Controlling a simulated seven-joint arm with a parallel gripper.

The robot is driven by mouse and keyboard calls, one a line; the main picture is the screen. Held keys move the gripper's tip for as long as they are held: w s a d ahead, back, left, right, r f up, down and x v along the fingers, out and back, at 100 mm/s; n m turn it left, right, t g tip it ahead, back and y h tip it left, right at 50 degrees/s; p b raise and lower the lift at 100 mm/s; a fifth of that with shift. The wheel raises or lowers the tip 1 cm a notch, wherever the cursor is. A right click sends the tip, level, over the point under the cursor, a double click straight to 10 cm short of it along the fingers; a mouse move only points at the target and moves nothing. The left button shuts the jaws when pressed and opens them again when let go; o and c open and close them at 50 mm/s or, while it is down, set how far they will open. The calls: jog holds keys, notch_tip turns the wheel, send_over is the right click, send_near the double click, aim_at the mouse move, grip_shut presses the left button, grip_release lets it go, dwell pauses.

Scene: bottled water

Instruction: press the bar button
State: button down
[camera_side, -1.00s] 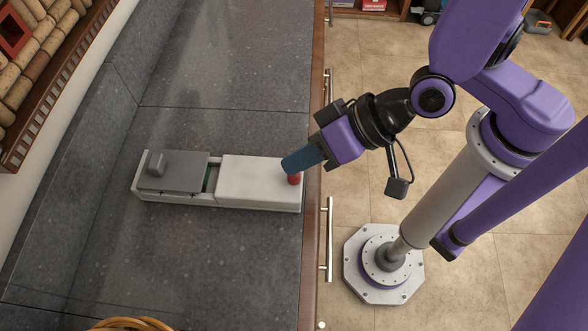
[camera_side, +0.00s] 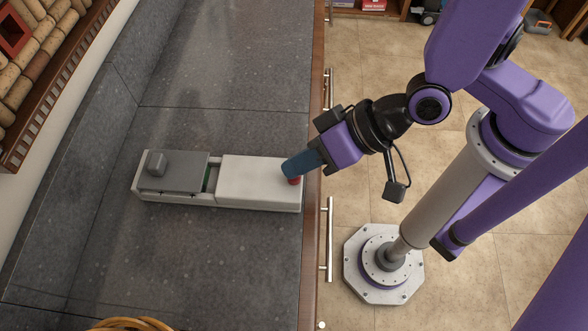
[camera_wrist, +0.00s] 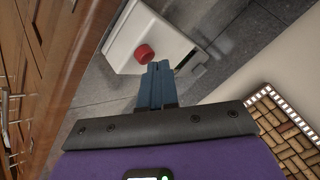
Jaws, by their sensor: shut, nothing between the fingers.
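The red button (camera_side: 294,180) sits on the right end of a white box-shaped device (camera_side: 258,180) lying on the grey counter. The device's left part has a grey sliding plate (camera_side: 178,171) with a small grey block on it. My gripper (camera_side: 287,170) is shut and empty, with its blue fingertips right at the button and partly covering it in the side view. In the wrist view the red button (camera_wrist: 144,54) shows just beyond and left of the shut fingertips (camera_wrist: 159,66). I cannot tell whether they touch it.
The dark grey counter (camera_side: 220,265) is clear around the device. Its wooden front edge (camera_side: 312,110) and metal handles (camera_side: 329,240) lie to the right. A wicker basket (camera_side: 130,324) shows at the bottom edge. A cork-filled frame (camera_side: 40,60) is at the upper left.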

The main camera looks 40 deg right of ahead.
jog(key=shift+f, duration=0.25)
dwell(0.3)
jog(key=shift+r, duration=0.8)
notch_tip(320, 180, up, 6)
dwell(0.5)
